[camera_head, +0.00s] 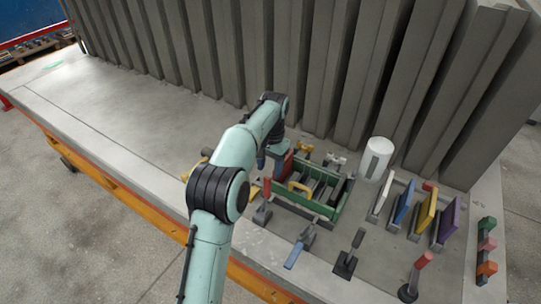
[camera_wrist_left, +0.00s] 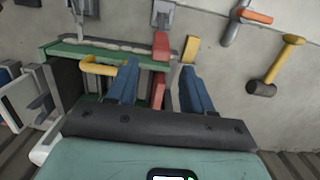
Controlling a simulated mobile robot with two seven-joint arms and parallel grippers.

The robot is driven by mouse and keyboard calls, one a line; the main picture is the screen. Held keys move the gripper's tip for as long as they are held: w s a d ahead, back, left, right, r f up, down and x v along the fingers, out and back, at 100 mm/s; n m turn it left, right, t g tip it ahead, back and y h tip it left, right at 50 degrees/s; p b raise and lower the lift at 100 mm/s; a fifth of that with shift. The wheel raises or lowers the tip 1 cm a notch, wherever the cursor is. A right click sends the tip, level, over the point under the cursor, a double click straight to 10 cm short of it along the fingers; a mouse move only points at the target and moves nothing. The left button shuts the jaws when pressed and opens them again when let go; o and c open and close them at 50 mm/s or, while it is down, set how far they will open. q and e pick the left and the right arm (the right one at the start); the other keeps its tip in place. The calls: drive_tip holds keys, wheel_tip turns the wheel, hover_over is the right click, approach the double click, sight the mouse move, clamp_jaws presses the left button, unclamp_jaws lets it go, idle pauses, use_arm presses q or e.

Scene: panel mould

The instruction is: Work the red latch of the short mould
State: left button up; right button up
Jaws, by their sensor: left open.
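The short mould (camera_head: 322,209) is a green-rimmed box on the table, with dark dividers and a yellow handle (camera_head: 299,188) inside. It also shows in the left wrist view (camera_wrist_left: 78,52). A red part (camera_head: 284,166) stands at its left end; in the left wrist view this red part (camera_wrist_left: 157,90) shows between my fingers. An upright red handle (camera_head: 266,187) is near the front left corner and also shows in the wrist view (camera_wrist_left: 161,45). I cannot tell which is the latch. My left gripper (camera_wrist_left: 161,84) is open above that end, its blue fingers apart. In the head view the wrist partly hides it.
Tall grey panels (camera_head: 290,60) line the back. A white cylinder (camera_head: 376,158) and upright coloured plates (camera_head: 403,203) stand right of the mould. Hand tools lie in front, including a blue-handled one (camera_head: 299,248). A yellow hammer (camera_wrist_left: 277,72) lies nearby. The table's left is clear.

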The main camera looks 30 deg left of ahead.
use_arm(q)
drive_tip(key=shift+w+r, duration=0.15)
drive_tip(key=shift+r, duration=1.05)
drive_tip(key=shift+w+r, duration=0.1)
drive_tip(key=shift+r, duration=1.05)
